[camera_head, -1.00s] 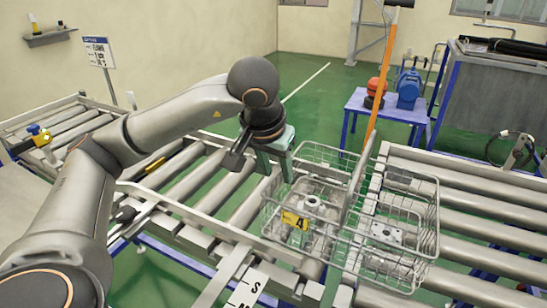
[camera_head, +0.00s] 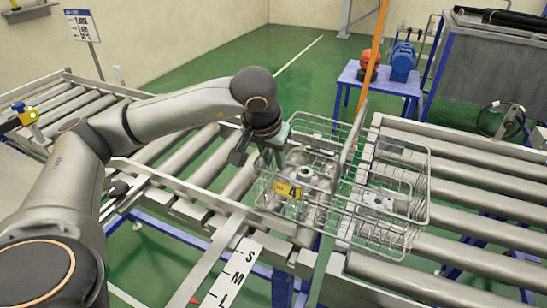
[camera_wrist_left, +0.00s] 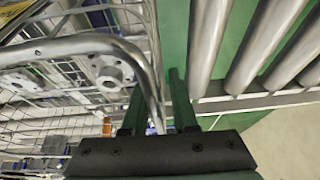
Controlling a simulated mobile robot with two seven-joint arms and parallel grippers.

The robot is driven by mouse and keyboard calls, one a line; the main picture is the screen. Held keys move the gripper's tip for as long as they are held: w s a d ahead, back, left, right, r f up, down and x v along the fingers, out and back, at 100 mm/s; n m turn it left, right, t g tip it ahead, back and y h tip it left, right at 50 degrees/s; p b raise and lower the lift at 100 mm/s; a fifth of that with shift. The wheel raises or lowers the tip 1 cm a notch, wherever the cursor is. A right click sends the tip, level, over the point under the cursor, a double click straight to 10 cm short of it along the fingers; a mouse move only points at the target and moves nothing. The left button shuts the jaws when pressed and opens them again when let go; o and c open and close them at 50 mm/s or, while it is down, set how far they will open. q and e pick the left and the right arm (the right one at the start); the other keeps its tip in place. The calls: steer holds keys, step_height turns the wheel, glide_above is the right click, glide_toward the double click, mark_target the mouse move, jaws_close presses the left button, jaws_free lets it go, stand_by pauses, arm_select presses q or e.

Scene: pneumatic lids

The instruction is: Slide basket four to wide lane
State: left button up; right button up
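Basket four (camera_head: 422,200) is a long wire basket with a yellow tag marked 4 (camera_head: 288,190) on its near side. It holds grey metal parts and spans the gap between the left and right roller tracks. My left gripper (camera_head: 275,158) points down at the basket's left end. In the left wrist view the gripper's two green fingers (camera_wrist_left: 157,105) are apart, with the bent wire rim (camera_wrist_left: 152,75) running between them. I cannot see a firm grip. My right gripper is not in view.
Wide rollers (camera_head: 480,205) lie on the right track. Another roller track (camera_head: 185,170) runs left, beneath my arm. A strip marked S, M, L (camera_head: 230,278) lies in front. An upright grey plate (camera_head: 352,145) and an orange pole (camera_head: 377,50) rise behind the basket. A blue table (camera_head: 375,78) stands farther back.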

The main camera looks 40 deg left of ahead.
arm_select(q)
jaws_close()
stand_by(1.1)
